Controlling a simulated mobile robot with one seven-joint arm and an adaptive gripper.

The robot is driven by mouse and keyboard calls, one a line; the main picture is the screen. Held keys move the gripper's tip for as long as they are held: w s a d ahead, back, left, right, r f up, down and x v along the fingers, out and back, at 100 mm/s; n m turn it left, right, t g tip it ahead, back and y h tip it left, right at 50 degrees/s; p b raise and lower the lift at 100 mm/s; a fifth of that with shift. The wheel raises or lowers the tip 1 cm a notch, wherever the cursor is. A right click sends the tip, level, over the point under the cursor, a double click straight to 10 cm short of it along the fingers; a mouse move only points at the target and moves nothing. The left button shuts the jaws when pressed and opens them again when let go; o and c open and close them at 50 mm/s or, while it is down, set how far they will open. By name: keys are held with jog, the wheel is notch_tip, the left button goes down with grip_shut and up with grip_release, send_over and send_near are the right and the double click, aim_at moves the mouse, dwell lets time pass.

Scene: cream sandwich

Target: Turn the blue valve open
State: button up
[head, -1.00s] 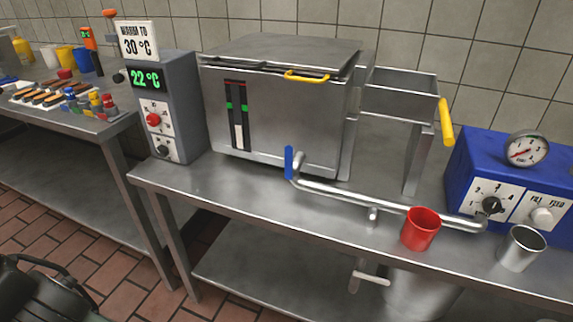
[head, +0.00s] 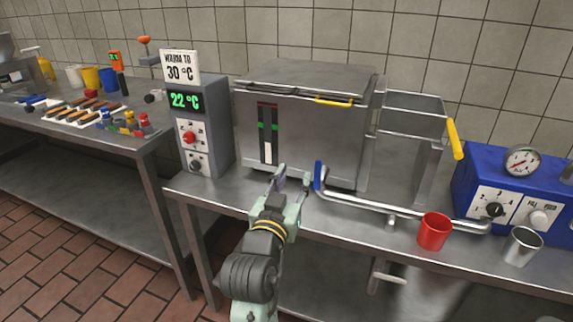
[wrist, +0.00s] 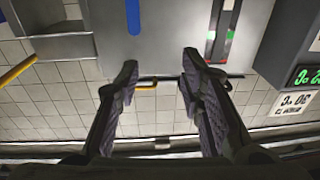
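The blue valve (head: 318,175) is an upright blue lever at the left end of a metal pipe (head: 390,207), in front of the steel tank (head: 310,125). The lever also shows at the top of the wrist view (wrist: 133,17), beyond the fingertips. My gripper (head: 293,178) is open and empty, with its fingers pointing toward the tank front. In the head view it is just left of the lever, and they look apart. The wrist view (wrist: 159,62) shows a wide gap between the fingers.
A grey control box (head: 205,135) reading 22 °C stands left of the tank. A red cup (head: 433,232) and a metal cup (head: 522,246) stand at the right, near a blue box with a gauge (head: 522,162). A yellow-handled basket (head: 415,110) sits right of the tank.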

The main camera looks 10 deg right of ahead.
aim_at(318, 165)
jog(key=shift+m+g+h, duration=0.5)
jog(key=shift+g, duration=0.1)
jog(key=w+d, duration=0.2)
jog(key=w+d+f+p, duration=0.1)
jog(key=w+d, duration=0.2)
jog(key=w+d+p, duration=0.1)
jog(key=w+d, duration=0.2)
jog(key=shift+d+f, duration=0.25)
jog(key=shift+f, duration=0.15)
jog(key=shift+c, duration=0.6)
grip_shut()
